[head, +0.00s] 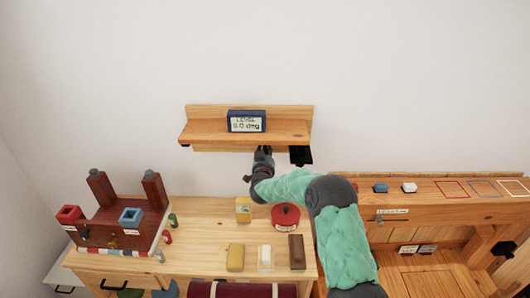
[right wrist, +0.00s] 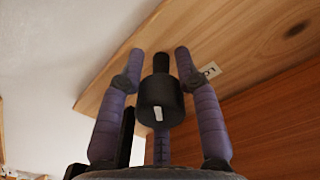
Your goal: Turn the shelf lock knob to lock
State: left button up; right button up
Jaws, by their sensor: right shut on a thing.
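The wooden wall shelf (head: 290,131) carries a dark blue level display (head: 246,121) that seems to read 0.0 deg. The shelf lock knob (right wrist: 160,98) is a black cylinder with a white mark under the shelf, close to a partly visible label (right wrist: 208,71). The white mark runs nearly along the picture's vertical. My right gripper (head: 263,153) is below the shelf; in the right wrist view its purple fingers stand either side of the knob, shut on it. The gripper hides the knob in the head view. My left gripper is not in view.
A black bracket (head: 301,155) hangs under the shelf's right end. Below, the wooden cabinet top (head: 200,215) holds a red round tin (head: 285,216), a yellow box (head: 243,209), several small blocks and a dark red stand (head: 110,228). A wooden desk (head: 440,198) is at right.

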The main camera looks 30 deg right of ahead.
jog(key=shift+f+n, duration=0.1)
jog(key=shift+n, duration=0.2)
jog(key=n+p, duration=0.1)
jog(key=n, duration=0.2)
jog(key=shift+n, duration=0.3)
jog(key=n+p, duration=0.1)
jog(key=n, duration=0.2)
jog(key=shift+n, duration=0.4)
jog(key=n+p, duration=0.1)
jog(key=n, duration=0.3)
jog(key=shift+n, duration=0.3)
grip_shut()
jog(key=shift+f+n+p, duration=0.1)
jog(key=shift+n+p, duration=0.55)
jog(key=shift+n, duration=1.15)
jog(key=o, duration=1.1)
grip_release()
jog(key=shift+s+t, duration=0.1)
jog(key=shift+t, duration=0.2)
jog(key=v, duration=1.2)
